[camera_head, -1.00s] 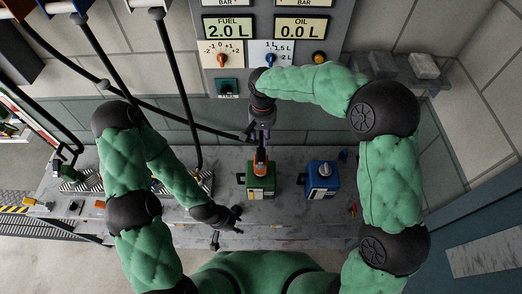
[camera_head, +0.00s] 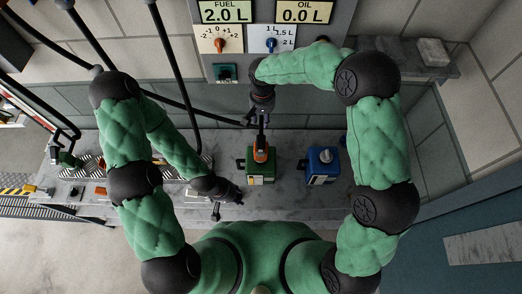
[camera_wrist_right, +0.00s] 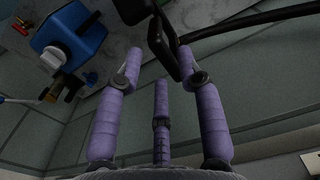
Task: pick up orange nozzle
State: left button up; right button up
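The orange nozzle (camera_head: 260,149) stands upright at the top of the green can (camera_head: 250,168) on the bench. Its black upper part and hose lead up to my right gripper (camera_head: 262,117), which is directly above it. In the right wrist view, the black handle (camera_wrist_right: 163,40) lies between the tips of the purple fingers (camera_wrist_right: 160,60). The fingers are apart, with a gap beside the left tip; the orange part is hidden there. My left gripper (camera_head: 232,194) is open and empty, low over the bench front, left of the green can.
A blue can (camera_head: 321,166) stands right of the green one; it also shows in the wrist view (camera_wrist_right: 68,36). Black hoses (camera_head: 178,75) hang at the left. The panel behind has a fuel display (camera_head: 226,12) reading 2.0 L. The bench right of the blue can is clear.

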jog(key=shift+d+f, duration=0.1)
jog(key=shift+f, duration=1.75)
grip_shut()
jog(key=shift+r, duration=0.1)
jog(key=shift+r, duration=0.1)
